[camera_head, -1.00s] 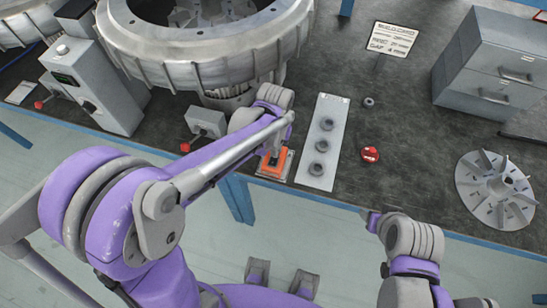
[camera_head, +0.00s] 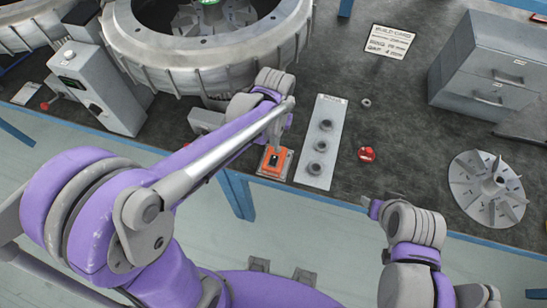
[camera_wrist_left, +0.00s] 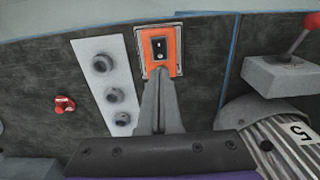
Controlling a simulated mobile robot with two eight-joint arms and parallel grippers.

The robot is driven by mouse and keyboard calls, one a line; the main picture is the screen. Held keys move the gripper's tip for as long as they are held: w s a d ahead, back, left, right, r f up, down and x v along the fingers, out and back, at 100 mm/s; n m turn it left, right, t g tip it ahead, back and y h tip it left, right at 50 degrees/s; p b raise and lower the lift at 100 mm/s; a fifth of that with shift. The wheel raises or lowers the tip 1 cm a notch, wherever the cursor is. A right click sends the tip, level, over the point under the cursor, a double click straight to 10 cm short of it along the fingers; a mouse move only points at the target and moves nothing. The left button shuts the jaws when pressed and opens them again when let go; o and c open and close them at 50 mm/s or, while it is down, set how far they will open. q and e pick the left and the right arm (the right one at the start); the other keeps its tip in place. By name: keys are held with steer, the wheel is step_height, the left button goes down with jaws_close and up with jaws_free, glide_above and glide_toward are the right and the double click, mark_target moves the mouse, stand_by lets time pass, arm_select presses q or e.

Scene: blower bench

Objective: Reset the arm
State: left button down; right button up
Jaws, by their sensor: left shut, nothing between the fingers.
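My left arm reaches in from the left over the bench. Its gripper (camera_head: 279,143) is shut and empty, just behind an orange switch box (camera_head: 270,161) at the bench's front edge. The left wrist view shows the shut fingers (camera_wrist_left: 160,85) pointing at the orange box (camera_wrist_left: 173,49), which carries a dark rocker switch. A small gap or contact between fingertips and box cannot be told. My right arm shows at the lower right, over the front edge of the bench; its fingers (camera_head: 370,205) are small and their opening is unclear.
A grey plate with several round knobs (camera_head: 320,146) lies beside the orange box. A red button (camera_head: 366,154) and a bladed wheel (camera_head: 488,200) lie to the right. The large blower housing (camera_head: 205,65) and control box (camera_head: 97,87) stand left. Grey drawers (camera_head: 490,65) stand at right.

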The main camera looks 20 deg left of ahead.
stand_by(0.3)
arm_select(q)
steer(key=s+a+r+t, duration=0.2)
steer(key=s+a, duration=0.1)
steer(key=s, duration=0.3)
steer(key=s+a+r+t, duration=0.2)
steer(key=s+a+t, duration=0.1)
steer(key=s, duration=0.4)
steer(key=shift+a+t, duration=0.3)
steer(key=shift+a, duration=0.05)
